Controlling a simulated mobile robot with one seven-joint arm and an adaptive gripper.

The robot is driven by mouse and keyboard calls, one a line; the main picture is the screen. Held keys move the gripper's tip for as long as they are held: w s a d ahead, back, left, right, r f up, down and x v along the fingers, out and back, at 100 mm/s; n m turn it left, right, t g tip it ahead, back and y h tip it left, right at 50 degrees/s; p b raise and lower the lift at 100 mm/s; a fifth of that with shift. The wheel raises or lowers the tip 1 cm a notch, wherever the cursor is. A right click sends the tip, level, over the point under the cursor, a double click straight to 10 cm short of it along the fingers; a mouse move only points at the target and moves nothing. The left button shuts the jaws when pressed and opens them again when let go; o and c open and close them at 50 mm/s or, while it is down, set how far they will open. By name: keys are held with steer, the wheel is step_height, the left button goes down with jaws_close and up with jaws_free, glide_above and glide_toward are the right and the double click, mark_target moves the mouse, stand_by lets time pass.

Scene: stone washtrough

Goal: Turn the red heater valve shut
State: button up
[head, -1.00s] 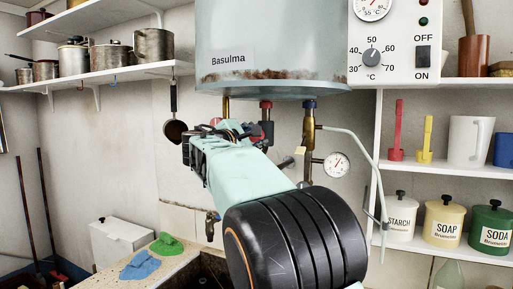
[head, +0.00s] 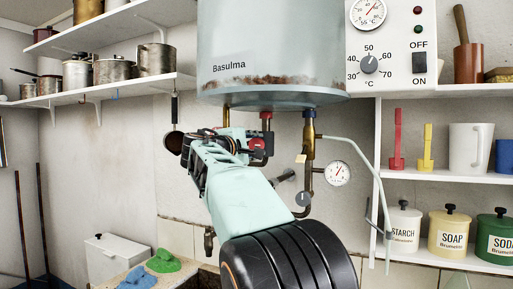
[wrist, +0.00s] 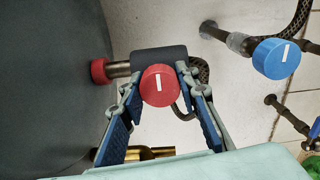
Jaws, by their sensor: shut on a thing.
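The red valve knob (head: 257,147) hangs under the heater tank (head: 270,45), beside a pipe with a red collar. In the wrist view the knob (wrist: 160,88) shows a white mark that runs nearly up and down in the picture. My gripper (wrist: 162,84) is shut on the knob, one finger at each side. In the head view my gripper (head: 240,145) reaches the knob from the left, and its fingers partly hide the valve. The valve body behind the knob is mostly hidden in the head view.
A blue knob (wrist: 275,58) sits to the right in the wrist view. A pressure gauge (head: 338,173) and a brass pipe (head: 309,150) are right of my arm. A dark ladle (head: 174,140) hangs at left. Shelves flank the heater.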

steer(key=o, duration=1.2)
steer(key=shift+c, duration=0.2)
steer(key=v, duration=1.2)
steer(key=shift+d, duration=0.1)
